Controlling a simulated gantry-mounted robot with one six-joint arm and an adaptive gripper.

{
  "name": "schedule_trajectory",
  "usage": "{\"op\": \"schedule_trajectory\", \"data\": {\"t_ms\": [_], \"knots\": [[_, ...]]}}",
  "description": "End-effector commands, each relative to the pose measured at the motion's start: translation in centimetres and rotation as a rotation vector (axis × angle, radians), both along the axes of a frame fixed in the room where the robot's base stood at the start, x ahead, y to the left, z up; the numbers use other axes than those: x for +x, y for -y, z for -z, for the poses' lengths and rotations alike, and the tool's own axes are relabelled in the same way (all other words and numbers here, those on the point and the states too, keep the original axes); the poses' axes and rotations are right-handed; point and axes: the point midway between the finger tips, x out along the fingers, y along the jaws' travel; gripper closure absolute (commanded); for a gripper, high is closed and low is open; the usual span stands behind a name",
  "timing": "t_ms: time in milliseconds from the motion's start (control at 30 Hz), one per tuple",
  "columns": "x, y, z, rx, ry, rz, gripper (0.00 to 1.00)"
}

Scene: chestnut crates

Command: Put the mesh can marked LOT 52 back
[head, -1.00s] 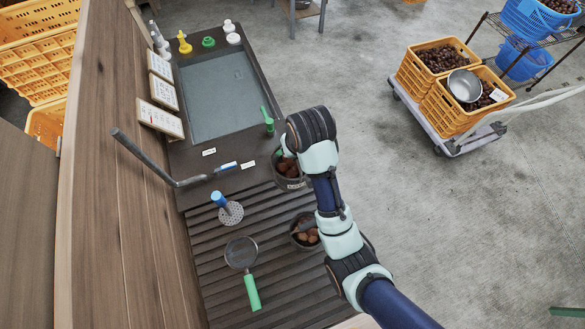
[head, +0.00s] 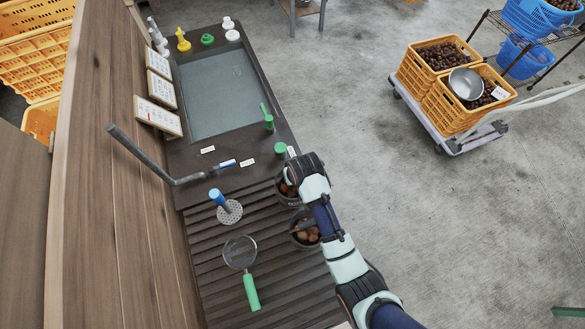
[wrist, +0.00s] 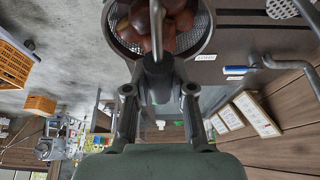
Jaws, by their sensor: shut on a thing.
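My gripper (wrist: 158,90) is shut on the handle of a dark mesh can (wrist: 206,38) that holds brown chestnuts (wrist: 180,20). In the head view this can (head: 284,198) is partly hidden under my wrist, near the upper right end of the slatted rack (head: 275,285). I cannot tell whether its base touches the rack. A second dark can with chestnuts (head: 296,241) stands close below it on the rack. I cannot read a lot number on either can.
A green-handled strainer (head: 251,290) and a blue-handled skimmer (head: 231,212) lie to the left. A grey bent rod (head: 150,157) rises by the wooden wall. A shallow basin (head: 218,95) is above the rack. A green knob (head: 281,148) stands just above the held can.

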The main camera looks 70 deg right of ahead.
Motion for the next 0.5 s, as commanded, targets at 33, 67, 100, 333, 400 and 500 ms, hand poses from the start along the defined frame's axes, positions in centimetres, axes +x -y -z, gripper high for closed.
{"op": "schedule_trajectory", "data": {"t_ms": [33,67,100,333,400,500], "knots": [[0.0,0.0,0.7,-0.002,0.001,0.000,1.00],[0.0,0.1,1.0,-0.002,0.002,0.000,1.00],[0.1,0.1,1.2,-0.003,0.003,0.000,1.00],[0.1,0.1,1.3,-0.004,0.003,0.000,1.00],[0.1,0.1,1.4,-0.003,0.003,0.000,1.00],[0.0,0.0,1.8,-0.001,0.001,0.000,0.75]]}}
